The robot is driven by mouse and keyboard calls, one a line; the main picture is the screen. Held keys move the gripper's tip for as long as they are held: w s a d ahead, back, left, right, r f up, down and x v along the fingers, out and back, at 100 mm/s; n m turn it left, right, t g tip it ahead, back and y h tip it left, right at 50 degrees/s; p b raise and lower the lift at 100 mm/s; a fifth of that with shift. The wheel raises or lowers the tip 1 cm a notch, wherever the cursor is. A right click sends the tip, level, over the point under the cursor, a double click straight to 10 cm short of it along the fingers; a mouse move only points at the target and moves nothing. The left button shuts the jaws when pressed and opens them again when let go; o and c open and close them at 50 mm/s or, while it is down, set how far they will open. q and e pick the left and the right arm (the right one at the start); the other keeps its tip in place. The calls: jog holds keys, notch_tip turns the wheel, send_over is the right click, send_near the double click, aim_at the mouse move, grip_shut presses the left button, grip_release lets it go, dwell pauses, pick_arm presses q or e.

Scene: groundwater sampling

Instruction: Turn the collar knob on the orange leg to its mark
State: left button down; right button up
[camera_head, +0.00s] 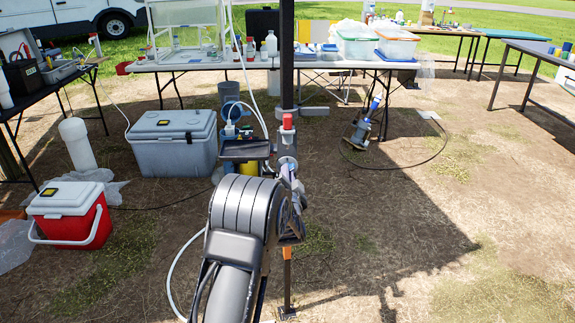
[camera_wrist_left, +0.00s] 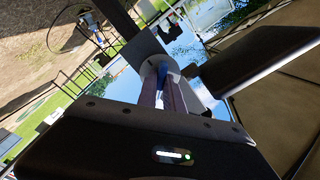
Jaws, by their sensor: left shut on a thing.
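My left arm comes in from the bottom of the head view and hides much of the stand. The orange leg (camera_head: 287,268) shows as a short upright strip just right of my arm. My left gripper (camera_head: 289,172) is at the stand, above the visible orange part. In the left wrist view the fingers (camera_wrist_left: 163,92) are closed together on a small part, apparently the collar knob (camera_wrist_left: 162,70), of which only a bluish bit shows. The knob's mark cannot be made out. My right gripper is not in view.
A red cooler (camera_head: 70,214) and a grey cooler (camera_head: 173,142) stand on the left. A long table (camera_head: 190,66) crosses behind. The ground at right is mostly clear.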

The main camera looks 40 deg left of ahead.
pick_arm(q)
jog(key=m+p, duration=0.3)
jog(key=m, duration=0.5)
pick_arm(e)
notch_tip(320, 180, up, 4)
